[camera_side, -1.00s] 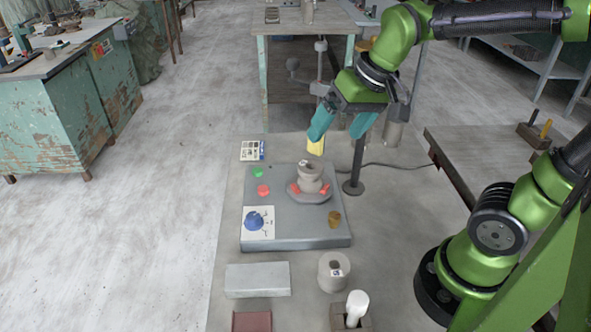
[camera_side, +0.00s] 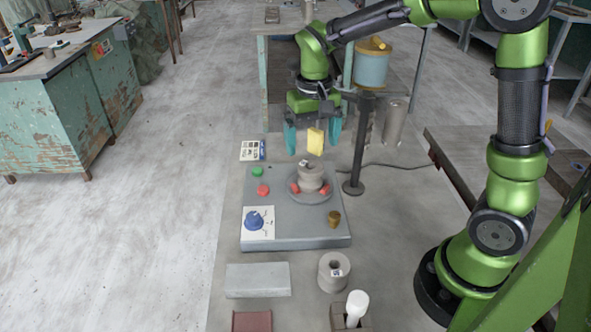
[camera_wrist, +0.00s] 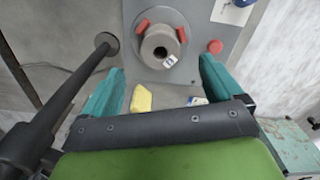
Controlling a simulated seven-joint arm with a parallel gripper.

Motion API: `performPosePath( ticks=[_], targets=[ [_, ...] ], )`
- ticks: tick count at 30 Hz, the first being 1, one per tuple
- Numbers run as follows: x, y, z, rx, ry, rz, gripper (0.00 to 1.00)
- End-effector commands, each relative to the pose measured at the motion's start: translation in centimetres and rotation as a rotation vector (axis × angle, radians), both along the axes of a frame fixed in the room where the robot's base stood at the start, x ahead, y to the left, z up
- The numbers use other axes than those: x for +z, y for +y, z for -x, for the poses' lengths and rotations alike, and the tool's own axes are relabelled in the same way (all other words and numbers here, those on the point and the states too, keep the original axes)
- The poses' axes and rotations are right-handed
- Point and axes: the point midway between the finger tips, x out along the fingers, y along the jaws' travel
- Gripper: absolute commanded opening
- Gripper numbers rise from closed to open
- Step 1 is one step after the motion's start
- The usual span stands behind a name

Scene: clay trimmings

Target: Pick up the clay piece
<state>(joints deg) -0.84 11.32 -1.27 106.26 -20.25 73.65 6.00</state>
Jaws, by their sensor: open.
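A grey clay piece (camera_side: 311,180), cylindrical with a hole in its top and a small label, stands on a round wheel head (camera_side: 298,197) between red pads (camera_side: 295,188). It also shows in the wrist view (camera_wrist: 155,51), ahead of my fingertips. My gripper (camera_side: 312,152) is open with teal fingers pointing down, behind and above the clay piece, apart from it. In the wrist view my gripper (camera_wrist: 162,68) shows nothing clamped.
A yellow block (camera_side: 315,141) shows near my fingers; its support is unclear. A dark post (camera_side: 357,150) stands right of the wheel. A grey slab (camera_side: 258,280) lies in front.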

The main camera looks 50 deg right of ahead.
Motion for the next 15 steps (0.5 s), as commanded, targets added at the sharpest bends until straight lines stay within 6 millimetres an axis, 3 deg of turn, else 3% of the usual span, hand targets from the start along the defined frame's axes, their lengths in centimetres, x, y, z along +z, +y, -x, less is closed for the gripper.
performPosePath(
  ticks=[3, 10, 15],
  targets=[
    [-1.8, 0.0, 0.0, 0.001, 0.002, 0.000, 0.93],
    [-3.4, 0.0, 0.0, 0.001, 0.001, 0.000, 0.93],
    [-6.0, -0.2, -0.2, 0.000, 0.004, 0.000, 0.93]
  ],
)
